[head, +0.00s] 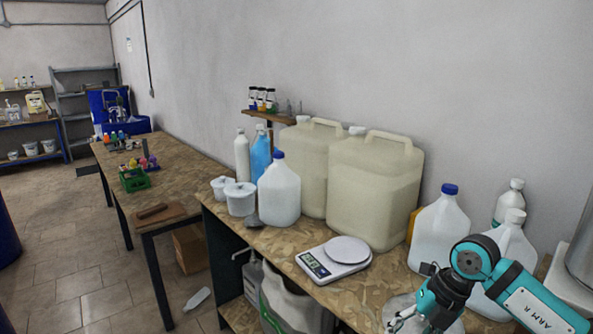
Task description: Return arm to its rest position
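My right arm (515,290), teal and dark grey, comes in from the lower right over the near end of the wooden bench. It bends down at a teal joint. My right gripper (402,320) is low at the bottom edge, close to a pale round item (398,303) on the bench top. Only part of the gripper shows, and I cannot tell whether its fingers are open or shut, or whether it touches that item. My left arm and gripper are not in view.
White jugs (438,228) stand behind my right arm, close to it. A kitchen scale (335,258) sits on the bench (283,240) left of the gripper. Two large beige drums (372,190) stand against the wall. A metal cylinder (584,245) is at the right edge.

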